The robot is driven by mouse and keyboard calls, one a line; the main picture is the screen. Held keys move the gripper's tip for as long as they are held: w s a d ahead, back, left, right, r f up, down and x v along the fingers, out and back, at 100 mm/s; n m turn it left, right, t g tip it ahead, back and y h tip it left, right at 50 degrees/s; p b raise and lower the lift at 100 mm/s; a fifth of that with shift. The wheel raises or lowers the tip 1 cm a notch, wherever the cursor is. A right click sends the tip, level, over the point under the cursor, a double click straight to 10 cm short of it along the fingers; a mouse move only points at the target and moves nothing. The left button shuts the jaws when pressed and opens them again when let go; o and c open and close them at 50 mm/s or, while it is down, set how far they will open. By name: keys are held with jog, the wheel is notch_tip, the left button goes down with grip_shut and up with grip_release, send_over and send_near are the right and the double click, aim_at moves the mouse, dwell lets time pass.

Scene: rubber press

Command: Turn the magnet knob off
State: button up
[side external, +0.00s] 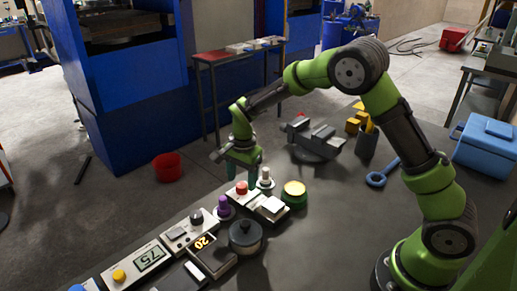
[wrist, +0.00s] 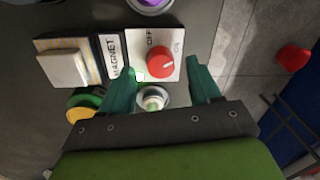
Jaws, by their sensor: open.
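The magnet knob (wrist: 160,64) is red and round, on a white plate with OFF and ON labels beside a black MAGNET label (wrist: 113,57). A pale mark on the knob points to the picture's right, nearer the ON side; its exact setting is hard to read. In the side view the red knob (side external: 241,188) sits on the panel below my gripper (side external: 243,174). In the wrist view my gripper (wrist: 163,80) is open, with one teal finger on each side of the knob's near side. The fingers look apart from the knob; whether they touch the plate I cannot tell.
A grey-white post (side external: 265,178) stands close beside the knob, between the fingers in the wrist view. A yellow button on a green base (side external: 294,190), a white block (side external: 271,206) and a purple knob (side external: 223,206) are close by. A red bucket (side external: 167,167) stands on the floor.

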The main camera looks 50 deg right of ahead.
jog(key=shift+f, duration=1.05)
jog(key=c, duration=1)
jog(key=shift+c, duration=0.2)
